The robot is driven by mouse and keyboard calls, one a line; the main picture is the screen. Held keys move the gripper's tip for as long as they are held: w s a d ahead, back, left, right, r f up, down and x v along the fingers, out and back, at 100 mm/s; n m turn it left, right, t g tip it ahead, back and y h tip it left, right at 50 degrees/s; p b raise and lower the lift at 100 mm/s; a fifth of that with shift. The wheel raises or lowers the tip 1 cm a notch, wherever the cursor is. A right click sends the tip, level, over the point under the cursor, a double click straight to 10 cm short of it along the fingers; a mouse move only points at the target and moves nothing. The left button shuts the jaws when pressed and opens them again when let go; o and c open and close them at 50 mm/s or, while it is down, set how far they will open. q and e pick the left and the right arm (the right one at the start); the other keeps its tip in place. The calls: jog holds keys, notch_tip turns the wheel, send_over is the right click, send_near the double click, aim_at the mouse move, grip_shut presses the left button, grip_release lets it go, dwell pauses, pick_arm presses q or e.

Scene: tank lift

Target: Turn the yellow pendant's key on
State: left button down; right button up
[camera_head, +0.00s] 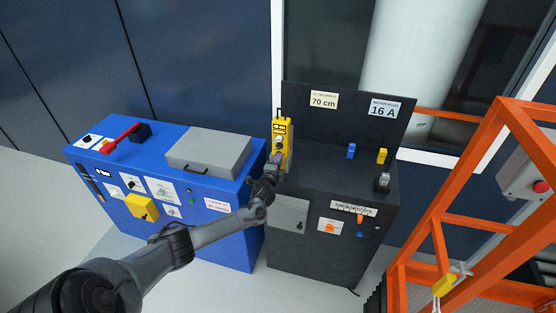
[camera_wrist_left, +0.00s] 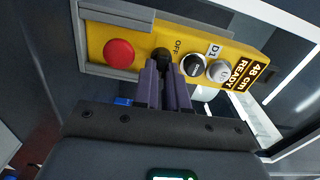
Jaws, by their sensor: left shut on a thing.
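The yellow pendant (camera_head: 281,130) stands upright at the left end of the dark cabinet's top. My left gripper (camera_head: 276,158) is at the pendant's front. Its purple fingers (camera_wrist_left: 165,70) are closed together on the key, which they partly hide. My right gripper is in neither view.
A blue cabinet (camera_head: 232,230) with a grey box (camera_head: 208,150) and a red lever (camera_head: 122,137) stands left. The dark cabinet (camera_head: 315,258) carries blue, yellow and grey small items. An orange frame (camera_head: 445,225) with a red-button box stands right.

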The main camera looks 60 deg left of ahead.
pick_arm(q)
jog(key=shift+m, duration=0.4)
jog(key=c, duration=1.2)
grip_release()
jog(key=shift+o, duration=0.2)
jog(key=p+v, duration=0.3)
jog(key=v, duration=0.8)
jog(key=shift+a, duration=0.1)
